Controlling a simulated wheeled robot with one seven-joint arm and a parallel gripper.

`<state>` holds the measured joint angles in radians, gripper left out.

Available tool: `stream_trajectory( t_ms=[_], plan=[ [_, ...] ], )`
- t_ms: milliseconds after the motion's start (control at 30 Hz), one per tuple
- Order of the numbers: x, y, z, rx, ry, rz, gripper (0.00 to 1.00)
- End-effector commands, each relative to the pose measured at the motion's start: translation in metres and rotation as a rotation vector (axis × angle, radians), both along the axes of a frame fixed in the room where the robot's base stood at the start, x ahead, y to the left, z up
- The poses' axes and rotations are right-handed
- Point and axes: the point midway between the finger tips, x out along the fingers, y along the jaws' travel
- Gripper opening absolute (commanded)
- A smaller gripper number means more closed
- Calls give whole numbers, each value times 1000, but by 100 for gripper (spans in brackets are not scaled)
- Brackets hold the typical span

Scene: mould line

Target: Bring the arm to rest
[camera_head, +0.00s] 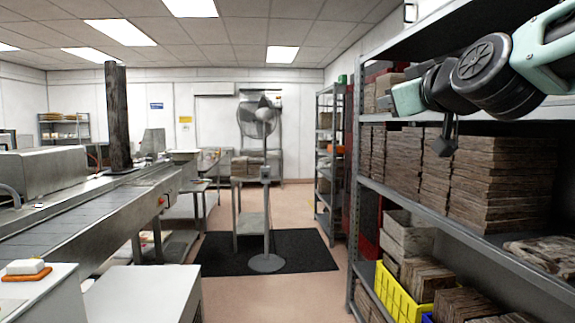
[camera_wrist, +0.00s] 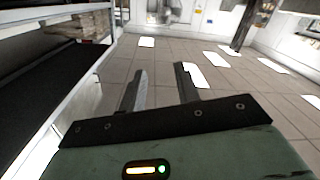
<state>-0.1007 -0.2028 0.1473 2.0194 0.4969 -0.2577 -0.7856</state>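My arm (camera_head: 490,78) reaches in from the upper right of the head view, raised in front of the shelving rack. My gripper (camera_head: 445,142) hangs at its end, dark and small, in front of the stacked brown boards. In the wrist view my gripper (camera_wrist: 160,70) has its two dark fingers apart, with nothing between them. The wrist view is tilted, with ceiling tiles and bright lamps filling much of it. Part of the rack (camera_wrist: 88,82) runs along its left side.
The grey shelving rack (camera_head: 455,215) stands close on the right, with brown stacks (camera_head: 500,185) and a yellow crate (camera_head: 397,297). A conveyor (camera_head: 85,220) runs along the left. A fan (camera_head: 266,200) stands on a black mat (camera_head: 312,255) ahead. Pinkish floor shows between.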

Motion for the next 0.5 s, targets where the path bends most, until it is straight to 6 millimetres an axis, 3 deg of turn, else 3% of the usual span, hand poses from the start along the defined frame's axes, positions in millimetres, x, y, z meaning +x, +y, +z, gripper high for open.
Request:
stream_trajectory(
  t_ms=[33, 200, 367, 500],
  plan=[
    [-6, 22, -33, 4, 88, 58, 32],
    [-44, 80, -137, 10, 396, 213, 32],
    [-105, 115, -231, -18, 709, 306, 32],
    [-174, 123, -305, -79, 994, 334, 32]
  ],
)
